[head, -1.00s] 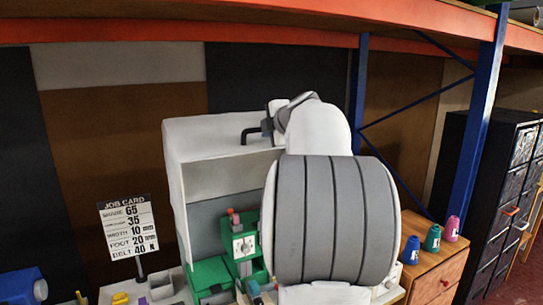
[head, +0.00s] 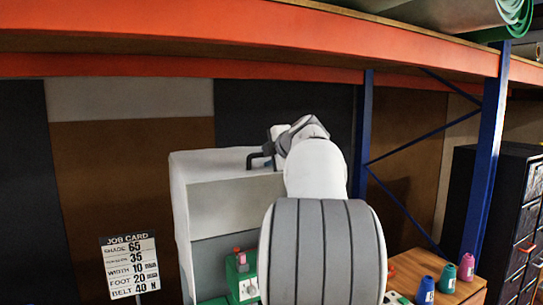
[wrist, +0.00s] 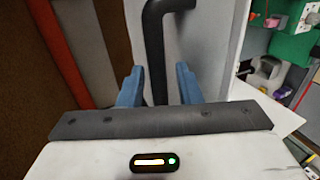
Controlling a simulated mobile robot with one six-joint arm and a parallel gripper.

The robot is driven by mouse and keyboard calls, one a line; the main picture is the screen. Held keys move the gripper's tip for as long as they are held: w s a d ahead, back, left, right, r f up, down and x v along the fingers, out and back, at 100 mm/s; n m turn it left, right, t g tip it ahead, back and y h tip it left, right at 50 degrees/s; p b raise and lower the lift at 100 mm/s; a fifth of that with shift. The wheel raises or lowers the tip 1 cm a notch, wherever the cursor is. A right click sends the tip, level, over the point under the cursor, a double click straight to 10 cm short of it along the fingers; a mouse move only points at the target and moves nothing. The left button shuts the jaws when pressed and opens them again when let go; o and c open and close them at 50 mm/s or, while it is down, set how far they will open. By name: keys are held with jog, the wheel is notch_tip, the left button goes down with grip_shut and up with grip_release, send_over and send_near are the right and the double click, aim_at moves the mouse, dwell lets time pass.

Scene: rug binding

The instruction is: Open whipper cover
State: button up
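The whipper cover (head: 225,208) is the pale panel on the front of the white machine housing, left of my arm in the head view. I cannot tell whether it is fully closed. A black bent handle (head: 258,156) stands out at its top edge. In the wrist view the handle (wrist: 154,50) runs down between the two blue fingers of my gripper (wrist: 160,80). The fingers are apart, with gaps on both sides of the handle. In the head view my grey wrist hides the fingertips, and my arm hides the right of the housing.
A job card (head: 130,265) stands at the left. Green machine parts (head: 240,278) sit below the cover. Thread cones (head: 447,277) stand on a wooden cabinet at the right. An orange shelf beam (head: 200,45) crosses above, with a blue post (head: 485,140) at the right.

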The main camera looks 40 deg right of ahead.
jog(key=shift+s+d, duration=0.15)
jog(key=shift+d, duration=0.1)
jog(key=shift+s+a+r, duration=0.15)
jog(key=shift+s, duration=0.1)
jog(key=b+v, duration=0.1)
jog(key=v, duration=0.6)
jog(key=shift+s+b, duration=0.15)
jog(key=shift+b, duration=0.15)
